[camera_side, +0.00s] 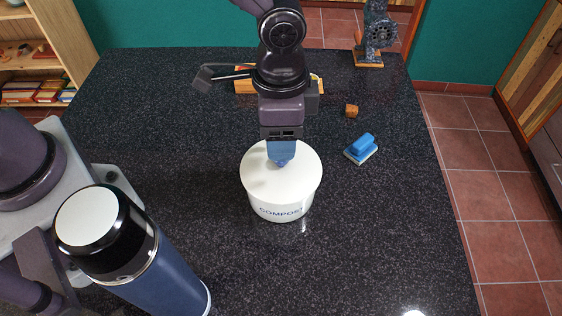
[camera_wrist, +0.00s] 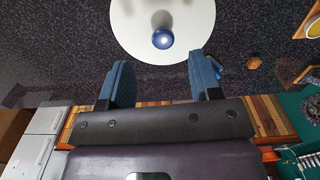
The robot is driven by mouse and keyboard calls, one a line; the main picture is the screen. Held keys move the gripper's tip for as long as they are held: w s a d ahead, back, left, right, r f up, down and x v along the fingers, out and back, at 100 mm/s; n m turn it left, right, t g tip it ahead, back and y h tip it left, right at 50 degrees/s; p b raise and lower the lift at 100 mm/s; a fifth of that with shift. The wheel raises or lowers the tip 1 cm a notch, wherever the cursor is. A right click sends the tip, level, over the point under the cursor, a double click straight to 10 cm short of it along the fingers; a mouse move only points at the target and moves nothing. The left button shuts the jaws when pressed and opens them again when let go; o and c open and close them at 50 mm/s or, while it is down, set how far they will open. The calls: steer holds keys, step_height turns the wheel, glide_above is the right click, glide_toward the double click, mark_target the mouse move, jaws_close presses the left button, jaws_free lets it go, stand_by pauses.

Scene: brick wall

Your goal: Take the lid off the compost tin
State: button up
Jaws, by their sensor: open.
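The compost tin (camera_side: 280,205) is a white round tin with "COMPOST" printed on its front. It stands upright on the dark speckled worktop. Its white lid (camera_side: 295,185) is on top, and the lid also shows in the wrist view (camera_wrist: 135,38). A blue round knob (camera_wrist: 162,38) sits at the lid's middle; in the side view it is mostly hidden by my gripper. My gripper (camera_side: 281,160) is above the lid, pointing down, close to the knob. In the wrist view its two blue fingers (camera_wrist: 164,80) are apart with nothing between them.
A blue brush or sponge (camera_side: 362,147) lies right of the tin, with a small brown block (camera_side: 351,110) behind it. A wooden board (camera_side: 246,82) lies behind my gripper. A grinder-like device (camera_side: 376,35) stands at the back right. The front right worktop (camera_side: 390,240) is clear.

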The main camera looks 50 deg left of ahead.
mark_target(291, 182)
steer(key=shift+w+a+f, duration=0.1)
steer(key=shift+a+f, duration=0.05)
steer(key=shift+f, duration=2.95)
steer(key=c, duration=1)
